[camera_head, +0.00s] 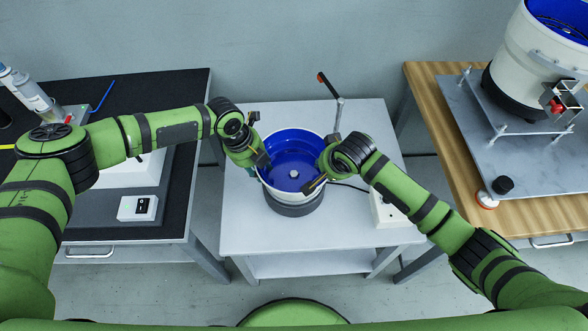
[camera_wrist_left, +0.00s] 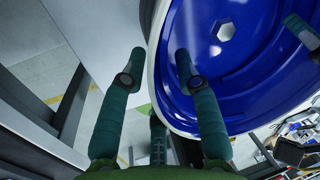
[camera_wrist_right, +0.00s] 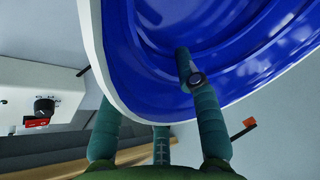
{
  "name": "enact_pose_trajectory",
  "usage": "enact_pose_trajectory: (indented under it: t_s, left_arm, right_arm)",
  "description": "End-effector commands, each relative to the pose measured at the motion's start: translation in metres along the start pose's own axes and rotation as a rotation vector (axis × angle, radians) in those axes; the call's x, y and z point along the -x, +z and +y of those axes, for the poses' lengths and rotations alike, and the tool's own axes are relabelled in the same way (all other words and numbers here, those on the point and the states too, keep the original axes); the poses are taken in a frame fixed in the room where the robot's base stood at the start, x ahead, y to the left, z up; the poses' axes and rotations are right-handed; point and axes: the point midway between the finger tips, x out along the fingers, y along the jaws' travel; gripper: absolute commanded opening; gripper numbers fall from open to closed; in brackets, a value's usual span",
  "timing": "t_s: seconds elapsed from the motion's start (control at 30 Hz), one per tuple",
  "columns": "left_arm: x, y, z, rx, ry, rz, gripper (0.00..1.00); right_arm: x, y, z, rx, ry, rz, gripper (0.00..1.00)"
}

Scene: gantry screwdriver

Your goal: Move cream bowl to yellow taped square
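The cream bowl (camera_head: 293,171) has a blue inside and sits on a dark round base (camera_head: 295,208) on the white middle table. My left gripper (camera_head: 262,160) is at its left rim. In the left wrist view the fingers (camera_wrist_left: 157,62) stand apart, one outside the wall and one over the blue inside. My right gripper (camera_head: 318,180) is at the right rim. In the right wrist view one finger (camera_wrist_right: 190,72) is over the inside, and the other is partly hidden behind the wall. A short yellow strip (camera_head: 7,147) shows at the far left edge; no whole yellow square is visible.
A red-tipped lever on a post (camera_head: 334,95) stands behind the bowl. A white control box (camera_head: 385,210) is to its right. The black-topped table (camera_head: 185,90) is at left. The wooden table (camera_head: 430,90) at right holds another cream and blue bowl (camera_head: 530,60) on a plate.

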Motion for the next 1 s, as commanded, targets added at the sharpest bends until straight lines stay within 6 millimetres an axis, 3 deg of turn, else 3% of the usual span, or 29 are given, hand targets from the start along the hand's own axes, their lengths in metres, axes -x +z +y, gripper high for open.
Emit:
enact_pose_trajectory:
  t_s: [0.03, 0.07, 0.1, 0.63, 1.0]
  left_arm:
    - [0.0, 0.0, 0.0, 0.0, 0.0, 0.0, 0.12]
    - [0.0, 0.0, 0.0, 0.0, 0.0, 0.0, 0.0]
    - [0.0, 0.0, 0.0, 0.0, 0.0, 0.0, 0.0]
    - [0.007, 0.0, -0.006, -0.004, -0.009, -0.002, 0.0]
    - [0.038, -0.001, -0.015, -0.004, -0.013, 0.0, 0.0]
  right_arm:
    - [0.0, 0.0, 0.0, 0.0, 0.0, 0.0, 0.14]
    - [0.0, 0.0, 0.0, 0.0, 0.0, 0.0, 0.02]
    - [0.0, 0.0, 0.0, 0.0, -0.001, 0.0, 0.0]
    - [0.007, -0.003, -0.006, 0.001, -0.012, 0.002, 0.0]
    - [0.035, -0.013, -0.015, 0.001, -0.016, -0.001, 0.0]
